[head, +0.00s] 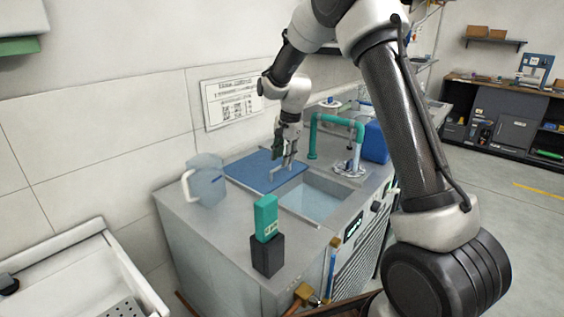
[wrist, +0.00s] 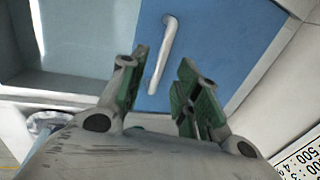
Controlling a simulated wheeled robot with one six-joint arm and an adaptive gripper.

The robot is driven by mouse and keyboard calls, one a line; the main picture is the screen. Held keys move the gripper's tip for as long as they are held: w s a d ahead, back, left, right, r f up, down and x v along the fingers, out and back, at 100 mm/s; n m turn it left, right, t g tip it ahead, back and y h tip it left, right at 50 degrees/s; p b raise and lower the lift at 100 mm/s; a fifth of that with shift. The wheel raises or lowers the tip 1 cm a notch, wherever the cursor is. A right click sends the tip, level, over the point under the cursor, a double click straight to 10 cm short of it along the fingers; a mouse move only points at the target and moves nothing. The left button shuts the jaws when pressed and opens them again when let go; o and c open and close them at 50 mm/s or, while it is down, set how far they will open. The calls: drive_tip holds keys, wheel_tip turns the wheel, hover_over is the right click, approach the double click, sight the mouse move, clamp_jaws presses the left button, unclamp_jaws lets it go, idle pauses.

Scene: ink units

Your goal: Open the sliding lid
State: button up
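The sliding lid (head: 250,172) is a flat blue panel on top of the grey metal unit. It covers the back-left part of the top, and the basin opening (head: 316,203) beside it shows pale blue inside. In the wrist view the lid (wrist: 215,40) carries a light grey bar handle (wrist: 167,38). My gripper (head: 281,160) is over the lid at its handle, pointing down. In the wrist view my gripper's green-padded fingers (wrist: 162,72) are spread, with the handle showing between them. I cannot tell whether either finger touches the handle.
A clear jug (head: 207,182) stands left of the lid. A teal box on a black block (head: 266,225) stands at the front. A teal pipe (head: 335,119) rises behind the basin. A wall sign (head: 232,103) hangs behind the unit.

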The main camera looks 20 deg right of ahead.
wheel_tip(320, 180, up, 9)
drive_tip(key=s+d, duration=0.1)
drive_tip(key=shift+s, duration=0.25)
drive_tip(key=shift+r, duration=0.1)
drive_tip(key=s+d+r+n+t, duration=0.1)
drive_tip(key=s+d+r+n, duration=0.1)
drive_tip(key=s, duration=1.1)
drive_tip(key=s+d+r+n, duration=0.3)
drive_tip(key=s+d+n, duration=0.2)
drive_tip(key=s, duration=0.7)
drive_tip(key=s+d+r+n+t+h, duration=0.1)
drive_tip(key=s+d+r+n, duration=0.2)
drive_tip(key=s, duration=1)
drive_tip(key=shift+s+d+n+t, duration=0.35)
drive_tip(key=shift+d+n, duration=0.15)
drive_tip(key=shift+n, duration=0.1)
